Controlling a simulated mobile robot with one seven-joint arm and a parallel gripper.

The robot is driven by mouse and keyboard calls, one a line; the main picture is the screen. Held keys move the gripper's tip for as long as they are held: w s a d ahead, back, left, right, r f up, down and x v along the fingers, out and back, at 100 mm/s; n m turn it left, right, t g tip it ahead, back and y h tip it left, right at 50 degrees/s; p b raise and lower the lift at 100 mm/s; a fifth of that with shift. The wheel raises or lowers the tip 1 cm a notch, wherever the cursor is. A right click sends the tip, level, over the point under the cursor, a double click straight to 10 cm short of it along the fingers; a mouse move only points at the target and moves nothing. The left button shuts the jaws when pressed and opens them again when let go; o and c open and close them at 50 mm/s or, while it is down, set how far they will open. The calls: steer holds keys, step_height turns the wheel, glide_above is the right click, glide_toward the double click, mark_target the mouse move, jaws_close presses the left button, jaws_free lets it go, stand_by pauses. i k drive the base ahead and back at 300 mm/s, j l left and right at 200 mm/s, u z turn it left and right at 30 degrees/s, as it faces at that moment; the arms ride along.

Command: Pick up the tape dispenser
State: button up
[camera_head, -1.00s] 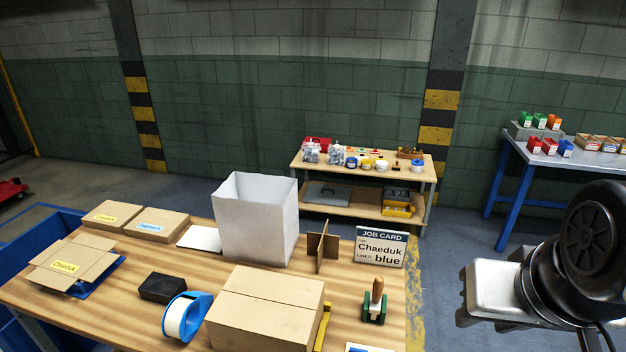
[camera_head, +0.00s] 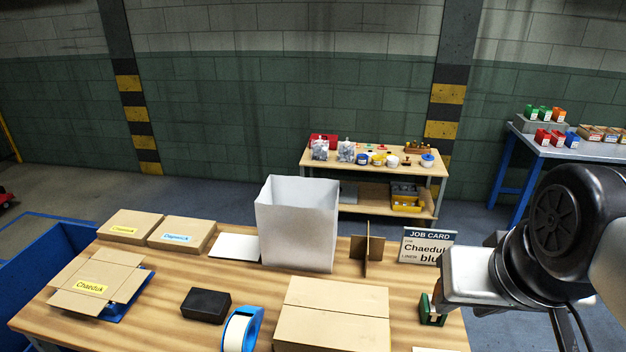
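The tape dispenser (camera_head: 241,331) is a blue holder with a roll of pale tape. It stands on the near part of the wooden table, left of a closed cardboard box, and the bottom edge of the picture cuts it off. My arm comes in from the right, with a black joint and a silver link over the table's right end. My gripper's fingers do not show in this view.
A black block (camera_head: 206,306) lies just left of the dispenser. The closed cardboard box (camera_head: 333,312) stands close on its right. A tall white bag (camera_head: 297,224), cardboard dividers (camera_head: 367,250) and a job card (camera_head: 427,246) stand behind. A green-based stamp (camera_head: 432,311) is beside my arm.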

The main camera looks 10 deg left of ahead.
mark_target(241, 333)
steer(key=j, duration=2.1)
steer(key=i, duration=0.05)
